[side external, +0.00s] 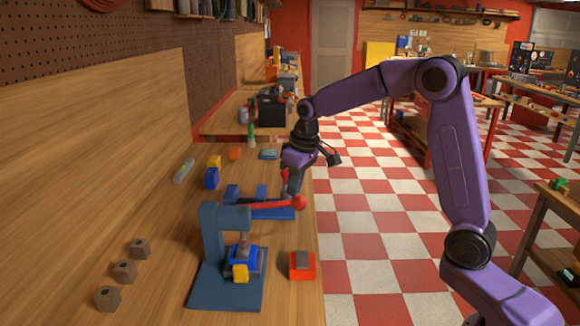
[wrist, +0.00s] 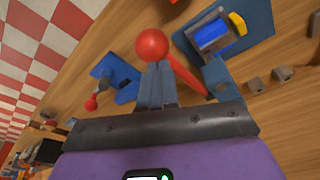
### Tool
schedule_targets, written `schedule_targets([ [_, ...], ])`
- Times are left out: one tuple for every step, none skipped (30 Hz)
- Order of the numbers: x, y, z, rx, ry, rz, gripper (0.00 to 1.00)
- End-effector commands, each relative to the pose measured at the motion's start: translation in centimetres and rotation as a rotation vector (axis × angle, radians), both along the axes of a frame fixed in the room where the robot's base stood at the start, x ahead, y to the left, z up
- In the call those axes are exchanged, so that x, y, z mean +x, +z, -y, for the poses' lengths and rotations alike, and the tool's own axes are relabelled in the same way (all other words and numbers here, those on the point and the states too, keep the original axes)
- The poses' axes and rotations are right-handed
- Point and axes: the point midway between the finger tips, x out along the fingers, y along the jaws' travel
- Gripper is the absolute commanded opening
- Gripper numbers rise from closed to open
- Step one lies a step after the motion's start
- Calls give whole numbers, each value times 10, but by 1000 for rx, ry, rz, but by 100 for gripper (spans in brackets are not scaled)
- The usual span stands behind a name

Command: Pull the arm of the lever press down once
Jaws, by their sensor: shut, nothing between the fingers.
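The lever press (side external: 213,240) is a blue stand on a blue base plate, near the front of the bench. Its red arm (side external: 270,206) reaches right, roughly level, and ends in a red ball (side external: 299,202). In the wrist view, the red ball (wrist: 152,45) shows just beyond my fingertips, with the red arm (wrist: 187,76) running down to the right. My gripper (side external: 291,193) is shut and empty, pointing down close to the ball. I cannot tell whether it touches the ball. A blue and yellow piece (side external: 242,262) sits under the press.
Another blue fixture (side external: 232,192) with a red knob (wrist: 91,103) stands just behind the press. An orange block (side external: 302,265) with a grey top is right of the press, near the bench edge. Several brown nuts (side external: 124,271) lie at left. The bench's left middle is clear.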

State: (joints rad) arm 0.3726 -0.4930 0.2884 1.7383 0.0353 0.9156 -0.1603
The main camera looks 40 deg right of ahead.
Motion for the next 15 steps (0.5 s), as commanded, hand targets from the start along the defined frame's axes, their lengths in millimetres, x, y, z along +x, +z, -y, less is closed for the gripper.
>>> schedule_targets([
  [1,3,-1,0,0,-1,0],
  [1,5,-1,0,0,-1,0],
  [1,7,-1,0,0,-1,0],
  [1,8,-2,0,0,-1,0],
  [2,10,-2,0,0,-1,0],
  [2,13,-2,0,0,-1,0],
  [2,14,-2,0,-1,-1,0],
  [3,16,-2,0,-1,-1,0],
  [3,18,-2,0,-1,-2,0],
  [3,20,-2,0,-1,-2,0],
  [3,22,-3,0,-1,-2,0],
  [3,25,-3,0,-1,0,0],
  [4,26,-3,0,-1,-1,0],
  [4,28,-4,0,-1,-1,0],
  [4,30,-4,-1,0,-2,0],
])
